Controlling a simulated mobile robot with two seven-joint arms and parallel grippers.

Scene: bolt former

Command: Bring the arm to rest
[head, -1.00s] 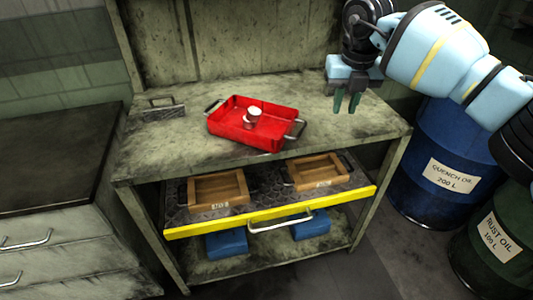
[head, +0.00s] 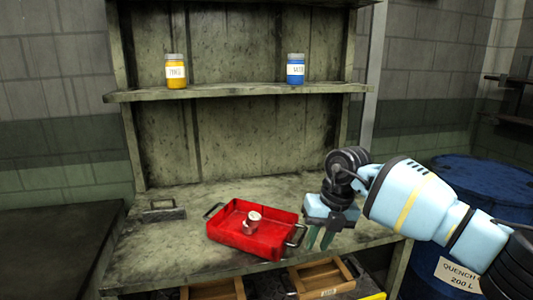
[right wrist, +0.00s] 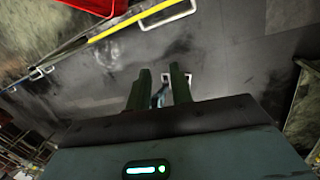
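My right gripper (head: 320,238) hangs fingers-down over the right part of the bench top, just right of the red tray, and looks empty. In the right wrist view its two dark green fingers (right wrist: 160,88) stand apart, with floor showing between them. The right arm reaches in from the right edge of the head view, bent at the wrist. My left arm and gripper are not in view.
A red tray (head: 231,238) on the workbench (head: 150,250) holds a small metal cup-like part (head: 250,226). Wooden boxes (head: 322,278) sit below. A blue drum (head: 470,190) stands right.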

